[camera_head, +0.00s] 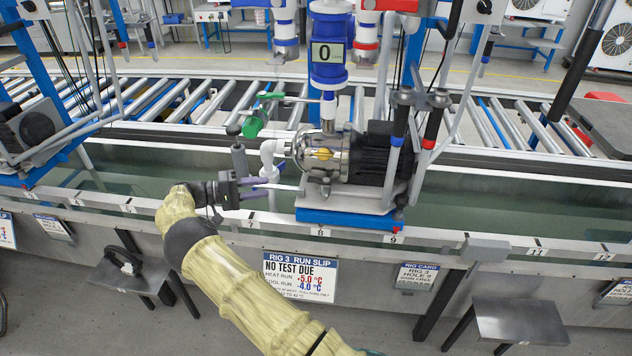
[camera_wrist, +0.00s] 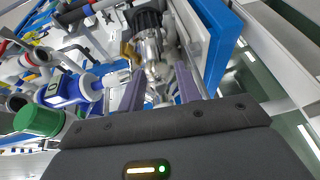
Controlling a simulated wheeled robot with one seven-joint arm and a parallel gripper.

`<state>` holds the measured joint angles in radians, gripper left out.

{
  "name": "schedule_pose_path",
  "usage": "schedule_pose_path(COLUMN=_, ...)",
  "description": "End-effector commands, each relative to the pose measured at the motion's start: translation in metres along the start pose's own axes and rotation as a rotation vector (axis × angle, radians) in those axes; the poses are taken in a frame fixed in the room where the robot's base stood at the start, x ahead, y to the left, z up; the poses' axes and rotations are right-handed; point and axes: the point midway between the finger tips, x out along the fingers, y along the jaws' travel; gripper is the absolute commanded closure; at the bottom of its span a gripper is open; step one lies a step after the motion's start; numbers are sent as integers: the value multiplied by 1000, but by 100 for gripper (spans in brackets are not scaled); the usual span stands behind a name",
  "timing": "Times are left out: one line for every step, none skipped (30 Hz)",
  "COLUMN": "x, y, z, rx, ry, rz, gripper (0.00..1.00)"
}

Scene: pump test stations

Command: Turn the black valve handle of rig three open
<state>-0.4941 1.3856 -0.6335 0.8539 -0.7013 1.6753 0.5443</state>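Rig three's silver and black pump (camera_head: 385,153) stands on a blue-edged base (camera_head: 347,217), with a blue meter (camera_head: 328,77) reading 0 above it. A dark upright bar (camera_head: 239,158) with a rounded top stands left of the white elbow pipe (camera_head: 268,152); I cannot tell whether this is the black valve handle. A green handle (camera_head: 254,124) is above it. My gripper (camera_head: 284,185) is at the pump's left, below the elbow. Its two purple-grey fingers are apart, also in the wrist view (camera_wrist: 159,75), with nothing clearly held. The silver pump parts (camera_wrist: 150,48) show beyond them.
Black-topped hose fittings with a blue band (camera_head: 398,125) and a red band (camera_head: 432,128) stand at the pump's right. A rig 3 slip (camera_head: 300,276) reading "NO TEST DUE" hangs in front.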

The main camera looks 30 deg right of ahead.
Motion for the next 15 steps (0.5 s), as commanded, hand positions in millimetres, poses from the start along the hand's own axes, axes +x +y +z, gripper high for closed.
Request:
schedule_pose_path(x=5, y=1, z=0, rx=-2, ry=-2, rz=0, gripper=66)
schedule_pose_path(x=9, y=1, z=0, rx=-2, ry=-2, rz=0, gripper=66)
schedule_pose_path(x=14, y=2, z=0, rx=-2, ry=-3, rz=0, gripper=66)
schedule_pose_path(x=18, y=2, z=0, rx=-2, ry=-3, rz=0, gripper=66)
schedule_pose_path(x=22, y=2, z=0, rx=-2, ry=-3, rz=-1, gripper=66)
schedule_pose_path(x=29, y=2, z=1, rx=-2, ry=-4, rz=0, gripper=66)
schedule_pose_path(x=35, y=2, z=0, rx=-3, ry=-3, rz=0, gripper=66)
schedule_pose_path(x=40, y=2, z=0, rx=-2, ry=-4, rz=1, gripper=66)
schedule_pose_path(x=47, y=2, z=0, rx=-3, ry=-4, rz=0, gripper=66)
schedule_pose_path(x=53, y=2, z=1, rx=-3, ry=-4, rz=0, gripper=66)
schedule_pose_path(x=58, y=2, z=1, rx=-3, ry=-4, rz=-1, gripper=66)
schedule_pose_path(x=65, y=2, z=0, rx=-2, ry=-4, rz=-1, gripper=66)
schedule_pose_path(x=70, y=2, z=0, rx=-2, ry=-3, rz=-1, gripper=66)
schedule_pose_path(x=76, y=2, z=0, rx=-2, ry=-3, rz=-1, gripper=66)
schedule_pose_path(x=83, y=2, z=1, rx=-3, ry=-4, rz=-1, gripper=66)
